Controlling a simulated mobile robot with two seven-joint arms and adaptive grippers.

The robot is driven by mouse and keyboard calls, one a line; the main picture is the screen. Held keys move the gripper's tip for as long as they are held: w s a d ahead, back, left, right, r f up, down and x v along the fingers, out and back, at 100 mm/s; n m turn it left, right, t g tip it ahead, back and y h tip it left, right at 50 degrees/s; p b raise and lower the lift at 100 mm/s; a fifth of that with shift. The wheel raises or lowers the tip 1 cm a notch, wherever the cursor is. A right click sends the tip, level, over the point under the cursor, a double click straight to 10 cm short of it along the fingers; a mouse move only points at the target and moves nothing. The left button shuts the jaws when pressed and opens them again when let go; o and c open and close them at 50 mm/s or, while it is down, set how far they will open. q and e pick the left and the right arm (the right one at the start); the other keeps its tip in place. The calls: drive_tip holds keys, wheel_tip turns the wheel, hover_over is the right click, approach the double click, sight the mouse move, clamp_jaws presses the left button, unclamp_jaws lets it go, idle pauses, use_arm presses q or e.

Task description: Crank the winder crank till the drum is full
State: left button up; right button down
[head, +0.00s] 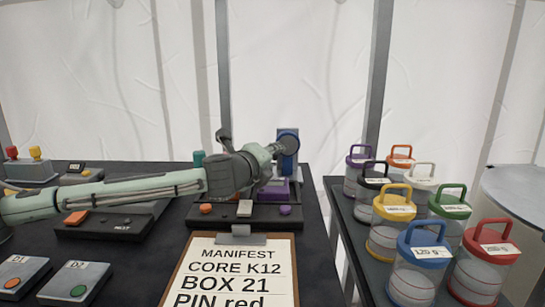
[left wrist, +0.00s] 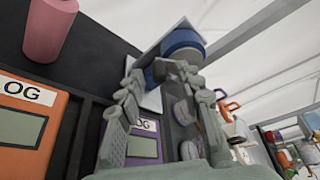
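The winder, with its blue drum (head: 288,140), stands upright at the back of the dark table in the head view. The drum also shows in the left wrist view (left wrist: 183,42). My left gripper (head: 272,152) is right beside the drum's near left side. In the left wrist view its fingers (left wrist: 160,78) stand apart, with a small dark grey part, perhaps the crank's knob, between or just behind the tips. Whether they grip it is unclear. The crank arm is mostly hidden, and how full the drum is cannot be told. My right gripper is out of view.
A purple box (head: 283,189) sits below the drum, on a base with buttons. A manifest clipboard (head: 236,272) lies in front. Several coloured-lid canisters, including a blue one (head: 421,258), crowd the right table. A pink cylinder (left wrist: 50,30) stands left in the wrist view.

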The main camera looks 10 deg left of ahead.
use_arm(q)
drive_tip(key=shift+w, duration=0.3)
drive_tip(key=c, duration=0.5)
clamp_jaws()
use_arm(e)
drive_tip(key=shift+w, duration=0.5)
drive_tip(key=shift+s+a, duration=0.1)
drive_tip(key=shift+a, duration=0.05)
